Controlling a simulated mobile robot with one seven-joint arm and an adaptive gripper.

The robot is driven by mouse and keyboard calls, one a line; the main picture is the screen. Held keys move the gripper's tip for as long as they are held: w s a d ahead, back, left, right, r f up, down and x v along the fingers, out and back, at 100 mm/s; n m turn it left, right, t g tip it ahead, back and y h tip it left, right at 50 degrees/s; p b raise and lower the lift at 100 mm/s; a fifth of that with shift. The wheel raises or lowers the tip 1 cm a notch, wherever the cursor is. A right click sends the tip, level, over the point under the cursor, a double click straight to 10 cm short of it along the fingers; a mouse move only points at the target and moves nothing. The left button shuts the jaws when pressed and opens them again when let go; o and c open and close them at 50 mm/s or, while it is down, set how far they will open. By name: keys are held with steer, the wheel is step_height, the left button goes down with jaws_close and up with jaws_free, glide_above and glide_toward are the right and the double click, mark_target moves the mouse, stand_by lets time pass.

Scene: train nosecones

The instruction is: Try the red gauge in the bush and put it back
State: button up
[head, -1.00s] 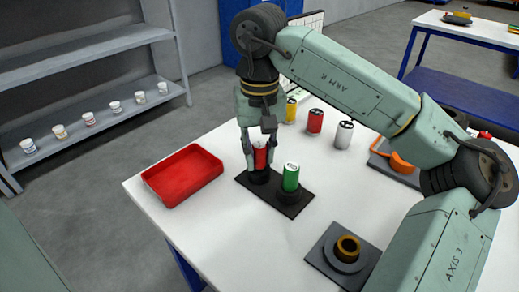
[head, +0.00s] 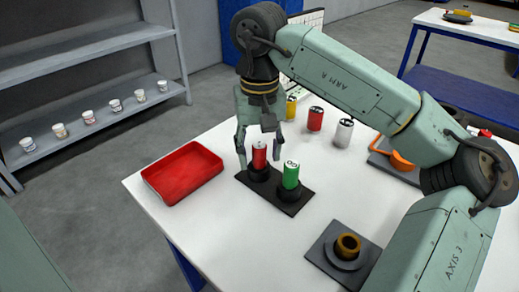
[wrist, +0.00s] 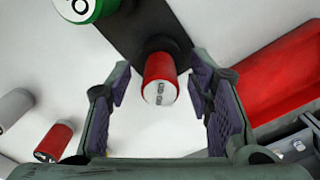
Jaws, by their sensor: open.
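The red gauge (head: 259,156) stands upright in the left black holder of a dark stand (head: 283,203). In the wrist view the red gauge (wrist: 160,80) sits between the open fingers, with space on both sides. My gripper (head: 259,158) is open around and above the red gauge, not touching it as far as I can see. The green gauge (head: 291,174) stands in the other holder of the same stand. The bush, a brown ring (head: 348,245) on a dark grey block, sits at the front of the table with its bore empty.
A red tray (head: 182,173) lies left of the stand. Behind are a yellow cylinder (head: 291,108), another red cylinder (head: 315,119) and a silver cylinder (head: 344,134). An orange part (head: 400,161) is at right. White table is clear between stand and bush.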

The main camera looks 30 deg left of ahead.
step_height(320, 180, up, 12)
stand_by(0.5)
stand_by(0.4)
